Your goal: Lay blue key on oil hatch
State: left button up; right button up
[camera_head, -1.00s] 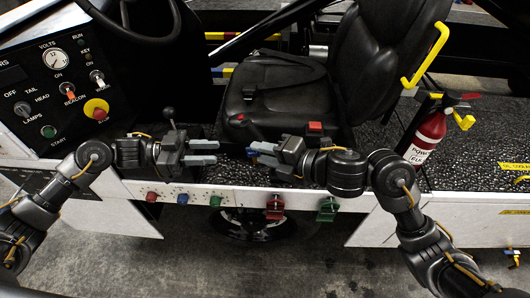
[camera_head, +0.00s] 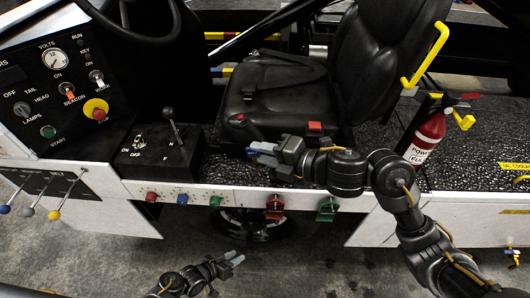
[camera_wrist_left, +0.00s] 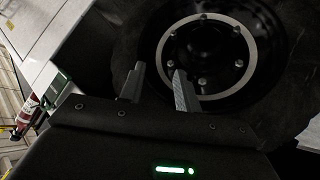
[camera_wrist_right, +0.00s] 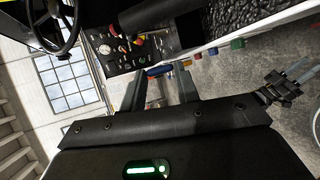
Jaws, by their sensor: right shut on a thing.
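My right gripper (camera_head: 262,151) is shut on the blue key (camera_wrist_right: 160,71), which shows as a blue piece between its fingertips in the right wrist view. In the head view it is held in front of the black seat, and only a little blue shows. My left gripper (camera_head: 232,258) is low in front of the vehicle, with its fingers apart and nothing between them in the left wrist view (camera_wrist_left: 160,84). The oil hatch itself is not clearly distinguishable.
A red fire extinguisher (camera_head: 430,135) stands on the deck between my right gripper and the yellow label. The seat (camera_head: 275,95) is behind the gripper. A black lever box (camera_head: 160,150) is at left. Coloured knobs and valves (camera_head: 274,207) line the white front edge.

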pick_arm(q)
jog(key=s+a+f+g+y, duration=0.2)
jog(key=s+a+f, duration=0.2)
jog(key=s, duration=0.6)
jog(key=s+a+f+g+y, duration=0.2)
jog(key=s+a+f, duration=0.3)
jog(key=s, duration=0.5)
jog(key=s+a+f+g+y, duration=0.3)
jog(key=s+f, duration=0.4)
jog(key=s, duration=0.3)
jog(key=shift+s+a+y, duration=0.3)
jog(key=shift+a+y, duration=0.1)
jog(key=shift+a, duration=0.25)
